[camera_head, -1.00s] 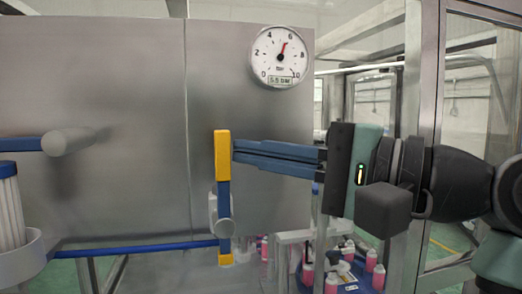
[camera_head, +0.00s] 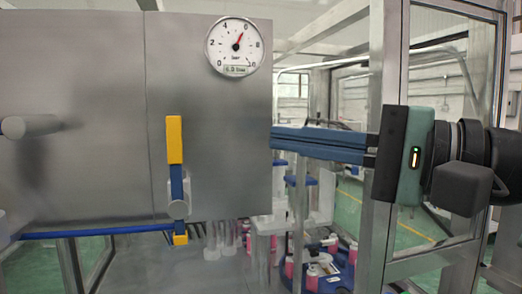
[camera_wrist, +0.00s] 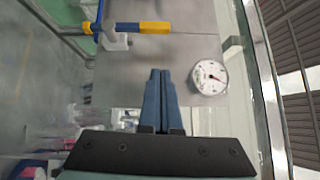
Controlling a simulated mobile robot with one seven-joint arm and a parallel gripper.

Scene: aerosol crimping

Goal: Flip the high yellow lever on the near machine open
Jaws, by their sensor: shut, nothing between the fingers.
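The lever (camera_head: 174,140) has a yellow upper end, a blue middle and a yellow lower tip. It stands upright on the front of the grey steel machine (camera_head: 95,90), with a round grey pivot (camera_head: 177,208) low on it. My gripper (camera_head: 272,143) is to the right of the lever, at about the height of its yellow end, with a clear gap between them. Its blue fingers are together and empty. In the wrist view the lever (camera_wrist: 150,27) lies across the top, beyond the shut fingertips (camera_wrist: 160,72).
A round pressure gauge (camera_head: 238,46) sits on the machine above and right of the lever. A grey knob (camera_head: 35,125) sticks out at left, and a blue bar (camera_head: 95,231) runs below. Pink bottles (camera_head: 312,275) stand low behind. A metal door frame (camera_head: 380,150) stands near my arm.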

